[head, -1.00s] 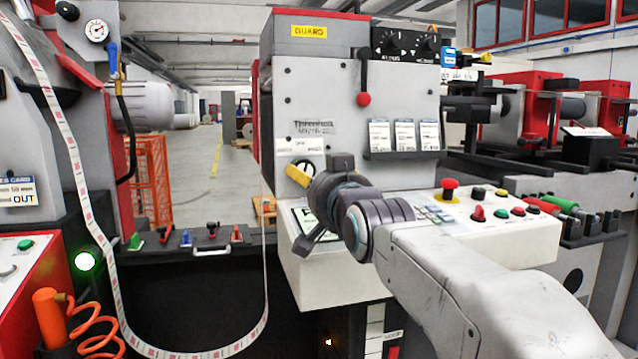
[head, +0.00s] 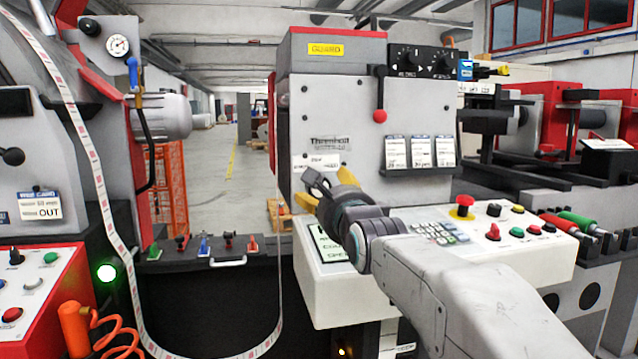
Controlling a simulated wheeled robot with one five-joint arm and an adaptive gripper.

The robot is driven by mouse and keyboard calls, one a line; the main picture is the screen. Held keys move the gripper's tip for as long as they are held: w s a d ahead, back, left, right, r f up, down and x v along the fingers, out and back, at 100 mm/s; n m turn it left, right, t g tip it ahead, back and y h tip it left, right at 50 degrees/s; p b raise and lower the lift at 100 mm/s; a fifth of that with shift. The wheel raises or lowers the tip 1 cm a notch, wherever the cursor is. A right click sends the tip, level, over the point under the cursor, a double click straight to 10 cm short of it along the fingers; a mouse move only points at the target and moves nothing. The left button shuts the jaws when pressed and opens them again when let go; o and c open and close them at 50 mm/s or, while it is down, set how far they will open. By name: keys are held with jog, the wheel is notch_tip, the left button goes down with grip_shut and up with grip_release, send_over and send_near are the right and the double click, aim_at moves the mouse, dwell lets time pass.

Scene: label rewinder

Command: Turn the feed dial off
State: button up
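The feed dial (head: 305,202) is on the front of the grey machine panel, under a small white label (head: 316,162). Its yellow shows at the lower left of my gripper's fingers. Another yellow patch shows at their upper right; I cannot tell whether it belongs to the dial. My gripper (head: 320,186) is in front of the dial and hides most of it. I cannot tell whether the fingers touch or hold the dial, or which way it points.
A white control console (head: 490,262) with a keypad and a red stop button (head: 463,205) juts out below and right of the dial. A red-knobbed lever (head: 380,115) hangs above. A web strip (head: 102,200) loops down at the left.

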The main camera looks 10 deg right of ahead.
jog(key=m, duration=0.3)
jog(key=shift+w, duration=0.6)
jog(key=shift+m, duration=0.3)
jog(key=shift+w, duration=3.45)
jog(key=c, duration=1.2)
jog(key=shift+n, duration=1.6)
jog(key=o, duration=1.2)
